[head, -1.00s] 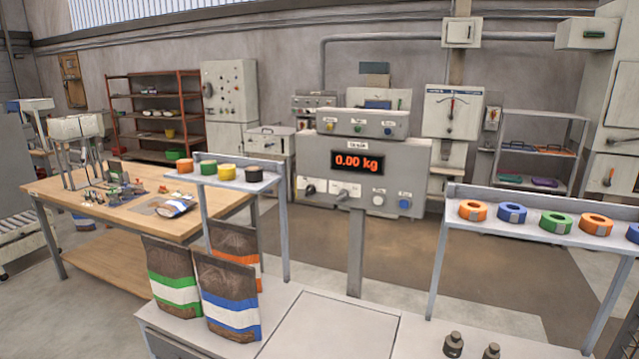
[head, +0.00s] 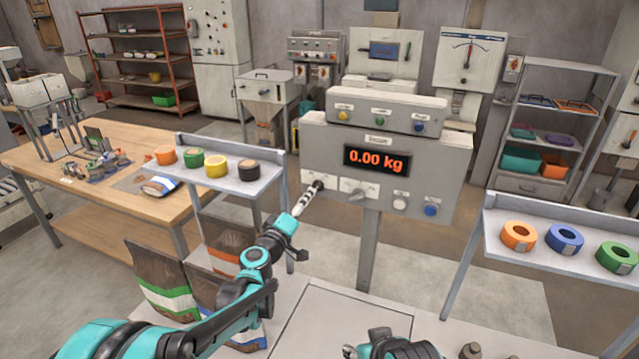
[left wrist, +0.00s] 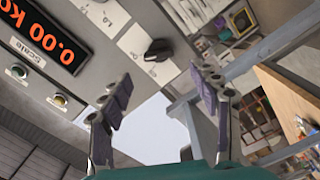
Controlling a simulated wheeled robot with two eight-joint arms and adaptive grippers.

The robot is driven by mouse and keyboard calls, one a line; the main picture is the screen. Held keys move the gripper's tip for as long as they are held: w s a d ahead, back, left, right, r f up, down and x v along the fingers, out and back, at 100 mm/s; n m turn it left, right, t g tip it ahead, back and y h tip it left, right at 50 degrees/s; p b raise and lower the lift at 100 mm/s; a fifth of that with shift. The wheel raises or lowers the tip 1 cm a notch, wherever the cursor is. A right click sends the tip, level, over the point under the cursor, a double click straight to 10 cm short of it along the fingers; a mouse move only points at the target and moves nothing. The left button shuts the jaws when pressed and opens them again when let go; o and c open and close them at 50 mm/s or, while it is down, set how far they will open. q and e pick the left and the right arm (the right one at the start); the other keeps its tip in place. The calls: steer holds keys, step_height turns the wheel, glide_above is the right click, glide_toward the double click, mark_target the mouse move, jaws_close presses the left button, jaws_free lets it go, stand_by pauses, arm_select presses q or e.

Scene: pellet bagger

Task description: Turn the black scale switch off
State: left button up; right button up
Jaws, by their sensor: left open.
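The black scale switch (head: 317,186) is on the lower left of the grey scale box (head: 450,185). It also shows in the left wrist view as a black knob (left wrist: 158,50) on the light panel, beside printed marks. The red display (head: 376,160) reads 0.00 kg. My left gripper (head: 306,200) reaches up to the switch in the head view, partly covering it. In the left wrist view its fingers (left wrist: 165,98) are open and empty, with the knob ahead, beyond the fingertips. My right gripper (head: 392,346) shows only partly at the bottom edge; its fingers are unclear.
A grey lever switch (head: 357,195), a white button (head: 400,202) and a blue button (head: 432,210) sit right of the black switch. Shelves with tape rolls stand left (head: 218,184) and right (head: 535,255). Filled bags (head: 165,285) stand behind my left arm.

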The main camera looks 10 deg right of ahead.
mark_target(317, 188)
arm_select(q)
steer(key=x, duration=0.6)
steer(key=shift+w+d+b, duration=0.25)
steer(key=shift+b, duration=0.2)
steer(key=c, duration=1.2)
